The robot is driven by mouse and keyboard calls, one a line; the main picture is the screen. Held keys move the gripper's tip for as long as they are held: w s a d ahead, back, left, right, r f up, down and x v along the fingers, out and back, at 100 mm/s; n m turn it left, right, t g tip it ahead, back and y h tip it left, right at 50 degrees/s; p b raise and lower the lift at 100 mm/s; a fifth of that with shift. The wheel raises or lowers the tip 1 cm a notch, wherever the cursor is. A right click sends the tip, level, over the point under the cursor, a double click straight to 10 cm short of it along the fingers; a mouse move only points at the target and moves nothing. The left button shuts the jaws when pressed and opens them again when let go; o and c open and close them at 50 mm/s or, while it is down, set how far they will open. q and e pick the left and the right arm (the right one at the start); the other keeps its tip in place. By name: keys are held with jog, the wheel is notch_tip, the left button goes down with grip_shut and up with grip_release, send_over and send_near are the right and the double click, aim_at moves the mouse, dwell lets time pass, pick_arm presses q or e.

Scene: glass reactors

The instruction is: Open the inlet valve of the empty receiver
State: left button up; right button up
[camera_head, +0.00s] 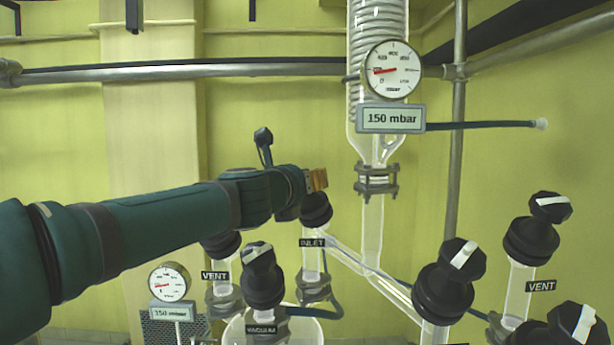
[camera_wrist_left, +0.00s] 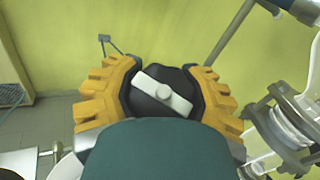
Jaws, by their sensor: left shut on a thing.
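The INLET valve has a black knob (camera_head: 316,211) on a glass tube, with an INLET label (camera_head: 312,243) below it, in the middle of the head view. My left gripper (camera_head: 314,181) reaches it from the left and is at the top of the knob. In the left wrist view, the yellow fingers of my left gripper (camera_wrist_left: 163,92) close around the black knob (camera_wrist_left: 142,104). The white bar (camera_wrist_left: 162,90) on its top runs aslant, from upper left to lower right. The receiver (camera_head: 312,328) below shows only its top, so its contents are hidden. My right gripper is not in view.
A VACUUM valve (camera_head: 263,277) and a VENT valve (camera_head: 222,245) stand close left of the inlet. Several more black-knobbed valves, one labelled VENT (camera_head: 541,287), stand at right. A gauge (camera_head: 391,70) with a 150 mbar display (camera_head: 391,118) hangs by the glass condenser (camera_head: 376,25).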

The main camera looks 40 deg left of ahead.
pick_arm(q)
jog(key=shift+s+a+f+n+g+y, duration=0.15)
jog(key=shift+n+g+y, duration=0.45)
jog(key=shift+n+y, duration=0.45)
jog(key=shift+w+f+n+g+y, duration=0.1)
jog(key=shift+n+g+y, duration=0.6)
jog(key=shift+n, duration=0.55)
jog(key=o, duration=1.1)
jog(key=shift+s, duration=0.1)
jog(key=shift+o, duration=1.2)
jog(key=shift+s+r, duration=0.1)
jog(key=shift+r, duration=0.05)
jog(key=v, duration=1.2)
